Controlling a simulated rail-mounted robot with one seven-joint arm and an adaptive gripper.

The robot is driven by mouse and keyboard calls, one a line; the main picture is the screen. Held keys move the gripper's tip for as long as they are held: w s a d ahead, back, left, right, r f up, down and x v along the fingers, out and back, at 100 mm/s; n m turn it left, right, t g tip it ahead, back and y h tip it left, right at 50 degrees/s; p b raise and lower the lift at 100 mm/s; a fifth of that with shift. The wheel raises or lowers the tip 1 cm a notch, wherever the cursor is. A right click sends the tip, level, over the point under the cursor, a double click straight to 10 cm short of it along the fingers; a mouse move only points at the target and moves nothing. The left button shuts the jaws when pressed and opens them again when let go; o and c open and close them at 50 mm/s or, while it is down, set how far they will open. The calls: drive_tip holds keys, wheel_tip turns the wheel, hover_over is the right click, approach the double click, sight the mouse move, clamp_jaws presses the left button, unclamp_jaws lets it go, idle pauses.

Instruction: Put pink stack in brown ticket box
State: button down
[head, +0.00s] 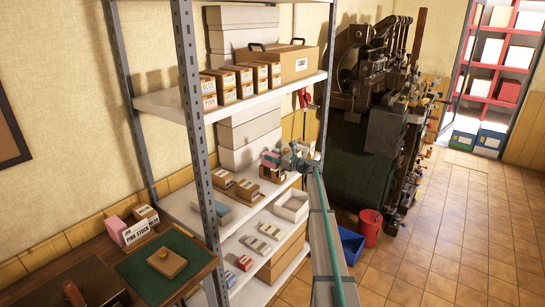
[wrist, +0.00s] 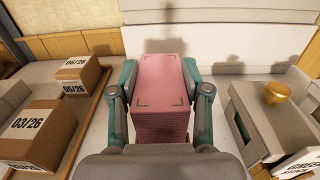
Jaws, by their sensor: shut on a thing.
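The pink stack (wrist: 162,90) is a tall pile of pink sheets with dark corner marks on top. My gripper (wrist: 160,72) is shut on its two sides, with teal fingers left and right. In the head view, my gripper (head: 295,158) is over the middle shelf, beside a small pink patch (head: 271,157). Brown boxes marked 06/26 (wrist: 77,76) and 03/26 (wrist: 29,131) sit left of the stack in the wrist view. Brown boxes (head: 247,189) also show on the middle shelf in the head view. I cannot tell which one is the ticket box.
A grey-green unit with a gold knob (wrist: 276,93) stands right of my gripper. A white open tray (head: 291,206) is on the shelf. The upper shelf (head: 235,108) is overhead, and metal uprights (head: 205,150) frame the rack. A pink block (head: 115,229) stands by the PINK STOCK sign (head: 137,232).

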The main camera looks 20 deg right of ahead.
drive_tip(key=shift+f+b, duration=0.5)
drive_tip(key=shift+f, duration=0.5)
drive_tip(key=shift+c, duration=2.3)
unclamp_jaws()
drive_tip(key=v, duration=1.2)
